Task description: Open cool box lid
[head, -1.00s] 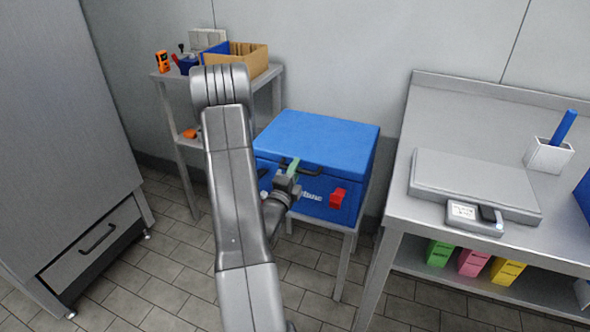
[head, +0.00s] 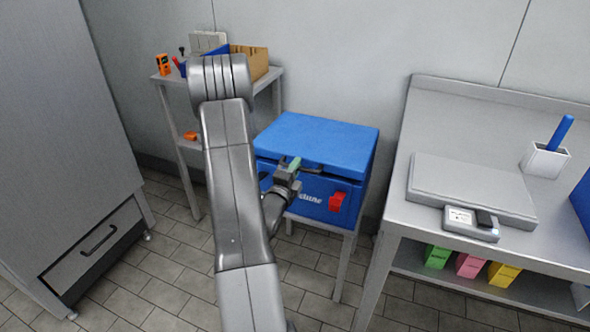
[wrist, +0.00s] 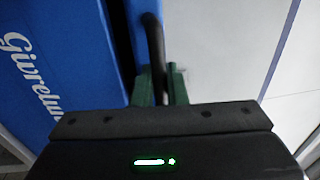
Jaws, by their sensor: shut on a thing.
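The blue cool box (head: 348,217) stands on a small metal stand in the head view. Its blue lid (head: 318,138) is raised a crack at the front, with a dark gap below its front edge. A black bar handle (head: 314,169) is on the lid's front. My gripper (head: 292,166) is at the left part of this handle. In the wrist view, the green fingers of my gripper (wrist: 160,85) are shut on the handle (wrist: 154,40), beside the lid's edge (wrist: 135,30). The red latch (head: 337,201) is on the box front. My arm hides the box's left side.
A steel bench (head: 395,205) with a scale (head: 470,188) stands close on the right. A shelf (head: 180,110) with an open carton (head: 258,64) stands behind on the left. A grey cabinet (head: 65,130) is at far left. The wall is close behind the box.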

